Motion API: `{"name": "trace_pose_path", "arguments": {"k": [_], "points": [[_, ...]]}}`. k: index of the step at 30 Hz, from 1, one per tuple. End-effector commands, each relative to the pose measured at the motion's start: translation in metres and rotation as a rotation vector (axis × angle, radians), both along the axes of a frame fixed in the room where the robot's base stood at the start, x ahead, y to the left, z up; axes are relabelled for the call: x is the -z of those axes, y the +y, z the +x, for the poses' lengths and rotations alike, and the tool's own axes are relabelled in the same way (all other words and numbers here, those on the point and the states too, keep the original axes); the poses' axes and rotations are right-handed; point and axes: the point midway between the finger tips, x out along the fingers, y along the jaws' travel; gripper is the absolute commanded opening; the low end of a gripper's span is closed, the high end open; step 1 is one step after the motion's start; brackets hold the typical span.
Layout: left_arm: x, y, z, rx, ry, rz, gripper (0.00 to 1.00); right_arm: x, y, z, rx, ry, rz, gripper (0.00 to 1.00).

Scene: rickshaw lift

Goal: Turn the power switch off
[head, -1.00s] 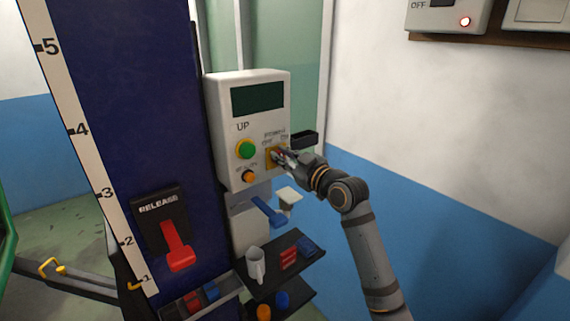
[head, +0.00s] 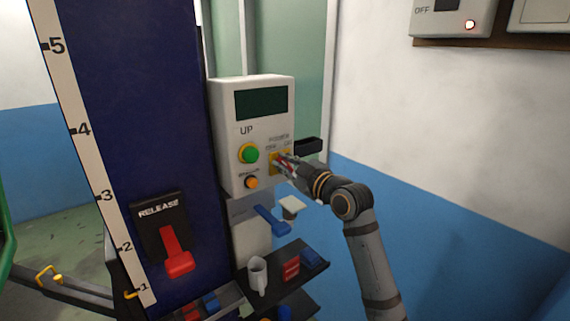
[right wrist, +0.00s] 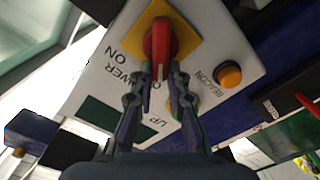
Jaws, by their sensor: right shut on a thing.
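The power switch is a red knob on a yellow plate (head: 274,163), on the right side of a grey-white control box (head: 228,125) below a "POWER" label with OFF and ON marks. In the right wrist view the red knob (right wrist: 161,48) shows close up, its grip pointing down in the picture. My right gripper (head: 284,165) is at the switch. In the wrist view its two fingers (right wrist: 163,76) are shut on the lower part of the red knob. The fingers partly hide the OFF mark. My left gripper is not in view.
A green button (head: 249,154) and an orange beacon button (head: 251,183) sit left of the switch. A red release lever (head: 175,245) is on the blue column (head: 145,120).

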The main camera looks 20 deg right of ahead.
Motion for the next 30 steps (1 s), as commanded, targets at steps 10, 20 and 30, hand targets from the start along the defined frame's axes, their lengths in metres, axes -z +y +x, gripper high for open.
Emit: {"name": "trace_pose_path", "arguments": {"k": [10, 20, 30], "points": [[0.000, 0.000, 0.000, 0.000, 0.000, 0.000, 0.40, 0.000, 0.000, 0.000, 0.001, -0.001, -0.001, 0.38], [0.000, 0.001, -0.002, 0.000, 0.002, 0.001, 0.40, 0.000, -0.005, -0.009, 0.003, -0.001, -0.003, 0.38], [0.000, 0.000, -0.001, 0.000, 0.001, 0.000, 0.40, 0.001, -0.024, -0.060, 0.004, -0.001, -0.007, 0.38]]}}
